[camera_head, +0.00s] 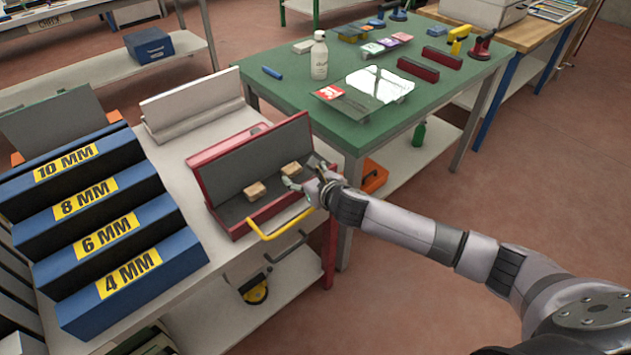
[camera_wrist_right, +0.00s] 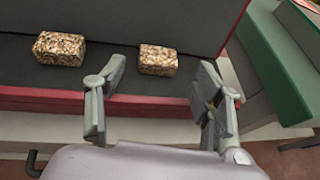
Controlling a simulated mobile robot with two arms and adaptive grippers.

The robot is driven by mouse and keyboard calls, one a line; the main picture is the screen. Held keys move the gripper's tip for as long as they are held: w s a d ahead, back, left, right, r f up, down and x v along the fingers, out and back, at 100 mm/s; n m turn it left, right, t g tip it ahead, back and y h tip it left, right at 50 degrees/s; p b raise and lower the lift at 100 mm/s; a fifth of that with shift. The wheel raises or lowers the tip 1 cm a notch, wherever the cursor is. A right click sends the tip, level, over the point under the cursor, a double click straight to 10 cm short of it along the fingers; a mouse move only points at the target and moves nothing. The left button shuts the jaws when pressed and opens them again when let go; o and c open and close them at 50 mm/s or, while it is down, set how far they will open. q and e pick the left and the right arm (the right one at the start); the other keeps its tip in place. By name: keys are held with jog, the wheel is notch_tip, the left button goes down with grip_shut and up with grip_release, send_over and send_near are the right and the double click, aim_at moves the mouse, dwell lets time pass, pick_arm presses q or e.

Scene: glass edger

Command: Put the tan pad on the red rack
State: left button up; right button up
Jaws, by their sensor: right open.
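The red rack (camera_head: 290,210) is a long red tray with a dark grey lining and a raised back, on the white table. Two tan pads lie on its lining: the left tan pad (camera_head: 255,191) and the right tan pad (camera_head: 291,169). Both show in the right wrist view, the left one (camera_wrist_right: 60,49) and the right one (camera_wrist_right: 158,60). My right gripper (camera_head: 302,186) is open at the front right of the rack. In the right wrist view its fingers (camera_wrist_right: 160,100) are spread, with the right pad ahead between them, apart from both. My left gripper is out of view.
A yellow handle (camera_head: 280,227) sticks out at the front of the white table (camera_head: 195,160). Blue stepped racks with millimetre labels (camera_head: 120,280) stand left. The green table (camera_head: 345,135) behind holds a bottle (camera_head: 319,57), a glass sheet (camera_head: 380,84) and small tools.

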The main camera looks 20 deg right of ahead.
jog(key=v, duration=0.8)
jog(key=shift+s+r, duration=0.15)
jog(key=shift+s, duration=0.15)
